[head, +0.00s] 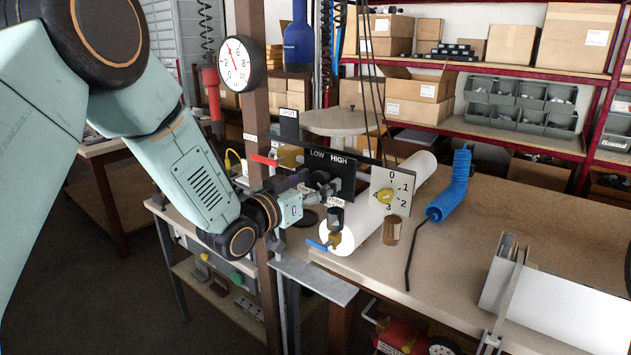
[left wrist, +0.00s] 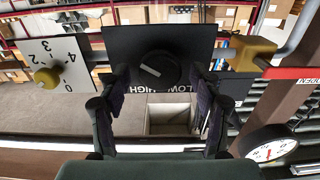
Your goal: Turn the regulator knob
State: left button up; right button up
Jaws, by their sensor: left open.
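The regulator knob is a round black knob (left wrist: 157,70) on a black panel (left wrist: 118,42) marked LOW and HIGH. In the left wrist view, which shows the labels upside down, a slanted white mark lies on the knob's left part. In the head view the panel (head: 338,162) stands at the bench edge, and my gripper mostly hides the knob. My left gripper (head: 320,190) is open in front of the panel. In the left wrist view its fingers (left wrist: 156,84) stand on either side of the knob; whether they touch it I cannot tell. My right gripper is not in view.
A white dial plate with a yellow knob (head: 384,197) stands right of the panel. A red-handled valve (head: 264,160) is left of it, by a brown post carrying a gauge (head: 242,64). A small blue-handled valve (head: 318,245) sits below. A blue coiled hose (head: 450,188) lies on the bench.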

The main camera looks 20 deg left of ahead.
pick_arm(q)
jog(key=shift+s, duration=0.1)
jog(key=c, duration=1.1)
jog(key=shift+n, duration=0.4)
jog(key=o, duration=1.1)
jog(key=v, duration=1.2)
